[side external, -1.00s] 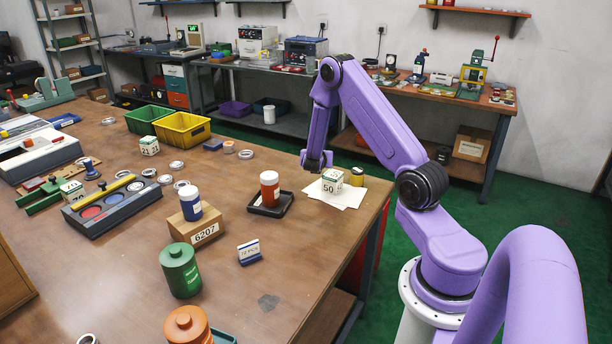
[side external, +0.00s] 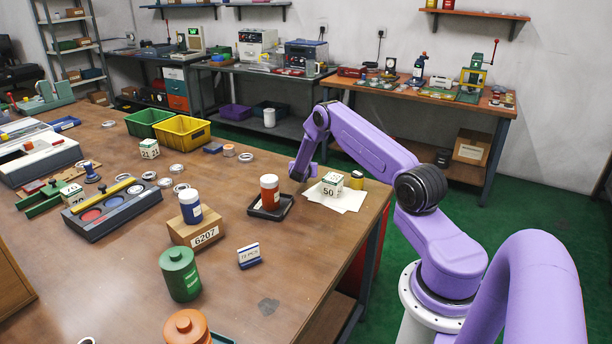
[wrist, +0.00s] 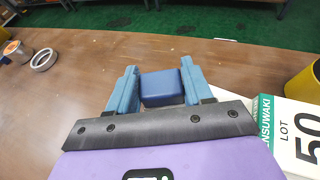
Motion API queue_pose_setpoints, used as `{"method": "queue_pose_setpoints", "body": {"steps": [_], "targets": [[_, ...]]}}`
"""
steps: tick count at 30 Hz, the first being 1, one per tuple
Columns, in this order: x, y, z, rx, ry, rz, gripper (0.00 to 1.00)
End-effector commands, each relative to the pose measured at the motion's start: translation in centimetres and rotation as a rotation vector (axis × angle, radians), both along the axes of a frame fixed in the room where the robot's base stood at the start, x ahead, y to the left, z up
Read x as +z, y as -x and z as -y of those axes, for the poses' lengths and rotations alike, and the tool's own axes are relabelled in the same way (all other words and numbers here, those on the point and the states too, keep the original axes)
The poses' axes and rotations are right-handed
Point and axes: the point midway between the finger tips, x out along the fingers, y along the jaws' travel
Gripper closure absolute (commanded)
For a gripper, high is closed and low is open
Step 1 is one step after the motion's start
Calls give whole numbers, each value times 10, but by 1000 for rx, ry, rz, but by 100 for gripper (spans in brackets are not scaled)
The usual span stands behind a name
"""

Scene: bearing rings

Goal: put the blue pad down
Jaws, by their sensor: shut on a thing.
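The blue pad (wrist: 162,87) is a small dark blue block between the two light blue fingers of my gripper (wrist: 159,80) in the wrist view. The fingers are shut on its sides. In the side external view my gripper (side external: 298,177) is low over the table's far right part, left of the white sheets. The held pad cannot be made out there, and I cannot tell whether it touches the wooden table (side external: 300,240).
A white block marked 50 (side external: 327,188) stands on the sheets, right of my gripper. A red-and-white jar (side external: 270,192) stands on a black tray nearer the camera. A metal ring (wrist: 43,60) lies to the left. The wood just beyond the fingers is clear.

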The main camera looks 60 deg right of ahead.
Motion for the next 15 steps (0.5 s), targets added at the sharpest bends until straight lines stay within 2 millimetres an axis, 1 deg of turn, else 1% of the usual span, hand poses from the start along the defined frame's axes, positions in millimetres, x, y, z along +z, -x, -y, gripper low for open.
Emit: {"method": "queue_pose_setpoints", "body": {"steps": [2, 6, 9, 15], "targets": [[-4, -2, 2, -1, 0, 2, 84], [-22, -3, 2, -1, 0, -2, 84], [-31, -3, 3, -1, 0, 0, 84], [-35, -3, 3, 0, 1, 1, 84]]}}
